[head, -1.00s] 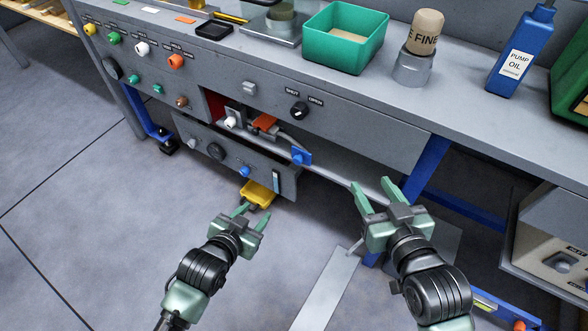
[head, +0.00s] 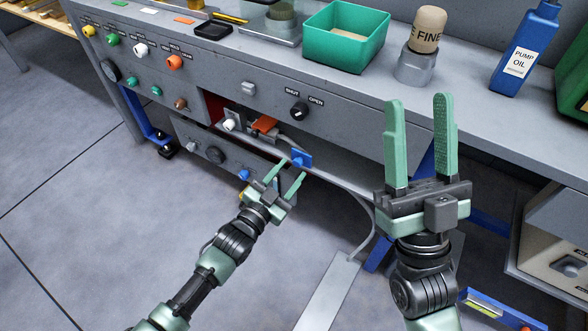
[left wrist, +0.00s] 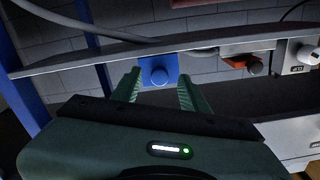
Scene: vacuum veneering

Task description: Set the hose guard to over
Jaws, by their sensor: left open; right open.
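A small blue plate with a round blue knob (head: 301,158) sits at the shelf edge under the bench, beside the grey hose (head: 340,186). The plate also shows in the left wrist view (left wrist: 158,71), between the fingertips but beyond them. An orange piece (head: 264,124) lies further left along the shelf, by the hose end. I cannot tell for sure which piece is the hose guard. My left gripper (head: 291,170) is open and empty, just in front of and below the blue plate, apparently not touching it. My right gripper (head: 418,100) is open and empty, raised before the bench.
A black knob (head: 299,111) marked with an open label is on the bench front above. A white knob (head: 229,125) is left of the orange piece. The lower panel (head: 190,140) stands left of my left gripper. A green bin (head: 345,58) stands on the bench top.

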